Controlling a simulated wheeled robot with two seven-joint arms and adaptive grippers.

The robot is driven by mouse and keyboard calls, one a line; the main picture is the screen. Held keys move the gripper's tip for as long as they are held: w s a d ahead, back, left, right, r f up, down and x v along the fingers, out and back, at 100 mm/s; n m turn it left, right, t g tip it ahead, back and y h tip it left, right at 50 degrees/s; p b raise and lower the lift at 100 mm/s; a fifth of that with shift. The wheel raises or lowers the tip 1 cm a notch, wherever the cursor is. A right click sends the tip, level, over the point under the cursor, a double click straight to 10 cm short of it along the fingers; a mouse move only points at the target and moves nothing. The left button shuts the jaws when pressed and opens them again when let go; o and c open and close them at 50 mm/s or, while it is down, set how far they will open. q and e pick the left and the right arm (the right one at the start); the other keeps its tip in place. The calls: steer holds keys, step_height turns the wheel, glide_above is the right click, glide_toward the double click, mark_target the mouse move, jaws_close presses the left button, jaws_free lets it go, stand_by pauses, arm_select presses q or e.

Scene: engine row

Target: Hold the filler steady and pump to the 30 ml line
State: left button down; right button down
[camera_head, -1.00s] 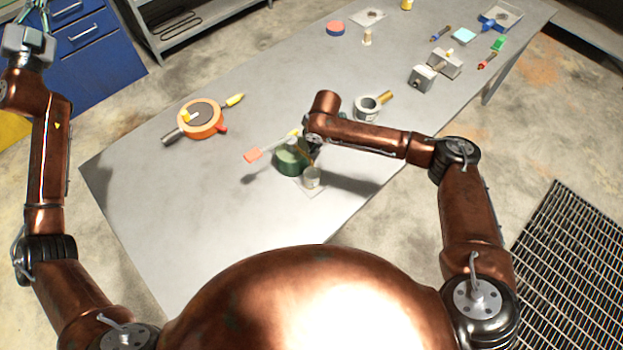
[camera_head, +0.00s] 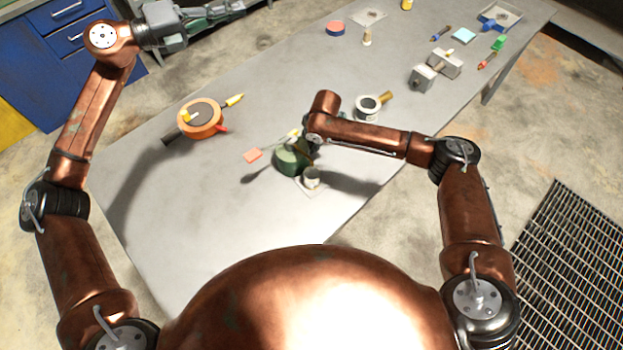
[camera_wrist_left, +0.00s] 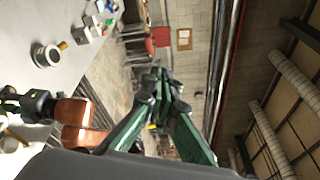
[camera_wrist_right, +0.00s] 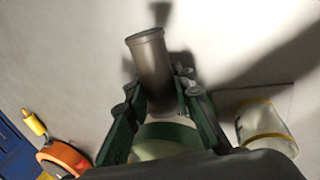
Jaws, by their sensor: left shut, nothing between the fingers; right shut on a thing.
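The green filler (camera_head: 291,161) stands near the middle of the table's front part. My right gripper (camera_head: 303,146) is shut on it from above. In the right wrist view, a grey-brown cylinder (camera_wrist_right: 151,70) rises between the right fingers (camera_wrist_right: 158,98), above the green body (camera_wrist_right: 160,143). A small clear cup (camera_head: 312,177) stands beside the filler; the right wrist view shows a yellow line around the cup (camera_wrist_right: 262,128). Its fill level cannot be read. A flat orange-red piece (camera_head: 253,156) shows left of the filler. My left gripper (camera_wrist_left: 163,85) is shut and empty, high at the far left.
An orange round tool (camera_head: 200,118) with a yellow-tipped handle lies left of the filler. A grey ring-shaped can (camera_head: 368,107) stands behind my right forearm. Grey blocks (camera_head: 443,64) and small tools lie farther back. The table's front left is clear.

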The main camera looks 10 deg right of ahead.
arm_select(q)
steer(key=s+d+f+m+g+y, duration=0.3)
steer(key=s+d+f+m+y, duration=0.15)
steer(key=f, duration=0.35)
steer(key=s+d+f+m+g+y, duration=0.3)
steer(key=s+f, duration=0.3)
steer(key=f, duration=0.1)
steer(key=shift+s+a+f+m+y, duration=0.5)
steer(key=shift+a+f+y, duration=1.05)
steer(key=shift+f, duration=1.1)
steer(key=shift+s+a+f+m+y, duration=0.5)
steer(key=shift+a+f+y, duration=1)
steer(key=shift+f, duration=1.2)
steer(key=shift+s+a+f+m+y, duration=0.45)
steer(key=shift+a+f+y, duration=1.05)
steer(key=shift+f, duration=1.15)
steer(key=shift+s+a, duration=0.1)
